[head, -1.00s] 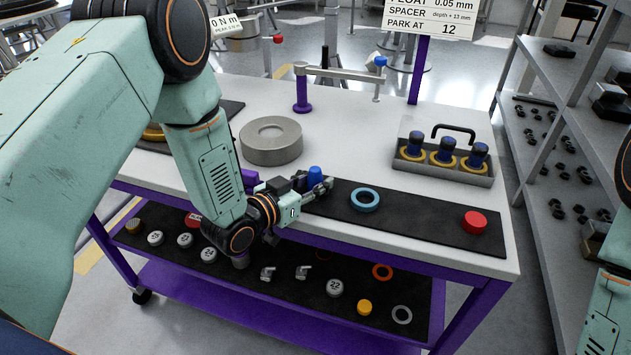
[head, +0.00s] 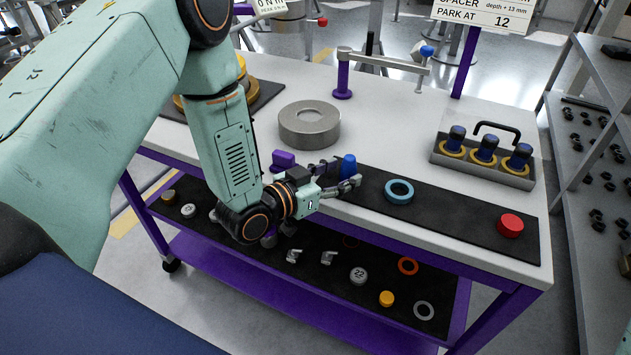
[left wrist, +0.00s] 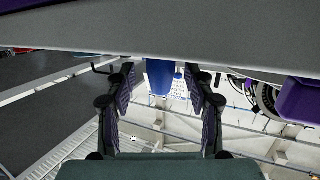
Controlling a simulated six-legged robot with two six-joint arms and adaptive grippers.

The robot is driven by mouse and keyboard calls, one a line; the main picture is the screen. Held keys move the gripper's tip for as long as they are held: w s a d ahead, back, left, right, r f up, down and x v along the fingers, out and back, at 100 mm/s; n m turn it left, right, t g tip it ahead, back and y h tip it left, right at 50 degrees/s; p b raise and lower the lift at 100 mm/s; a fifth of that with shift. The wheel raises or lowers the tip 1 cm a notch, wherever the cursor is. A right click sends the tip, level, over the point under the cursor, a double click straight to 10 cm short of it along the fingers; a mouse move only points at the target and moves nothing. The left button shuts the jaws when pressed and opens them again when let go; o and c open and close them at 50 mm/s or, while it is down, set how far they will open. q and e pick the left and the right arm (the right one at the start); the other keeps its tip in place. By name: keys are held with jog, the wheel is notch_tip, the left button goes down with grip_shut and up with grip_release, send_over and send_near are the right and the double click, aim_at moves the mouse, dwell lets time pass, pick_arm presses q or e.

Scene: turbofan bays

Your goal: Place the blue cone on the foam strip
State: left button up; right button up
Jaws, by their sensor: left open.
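The blue cone (head: 348,165) is at the left part of the dark foam strip (head: 450,212), along the table's front edge. Its lower part is hidden behind my left gripper (head: 346,181), so I cannot tell whether its base touches the strip. My left gripper reaches in from the left at the cone. In the left wrist view the two fingers (left wrist: 160,88) stand apart, with the blue cone (left wrist: 160,76) between or just beyond their tips. My right gripper is not in view.
A blue ring (head: 399,192) and a red cylinder (head: 510,225) lie farther right on the strip. A grey metal ring (head: 310,124) stands behind the gripper. A purple block (head: 284,158) is close to it. A tray (head: 485,165) with plugs stands at back right.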

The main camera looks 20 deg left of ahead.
pick_arm(q)
jog(key=p+v, duration=0.1)
jog(key=v, duration=0.7)
jog(key=shift+s+a, duration=0.15)
jog(key=shift+s, duration=0.1)
jog(key=s+d+f+n+g+y, duration=0.1)
jog(key=s+f+n+g+y, duration=0.25)
jog(key=s+f+g, duration=0.85)
jog(key=s+a+f+g+y, duration=0.1)
jog(key=s+f, duration=0.2)
jog(key=s, duration=0.5)
jog(key=s+a+f+n+g+y, duration=0.1)
jog(key=s+f, duration=0.3)
jog(key=s, duration=0.4)
jog(key=shift+s+a+y, duration=0.25)
jog(key=shift+a+y, duration=0.05)
jog(key=shift+y, duration=0.25)
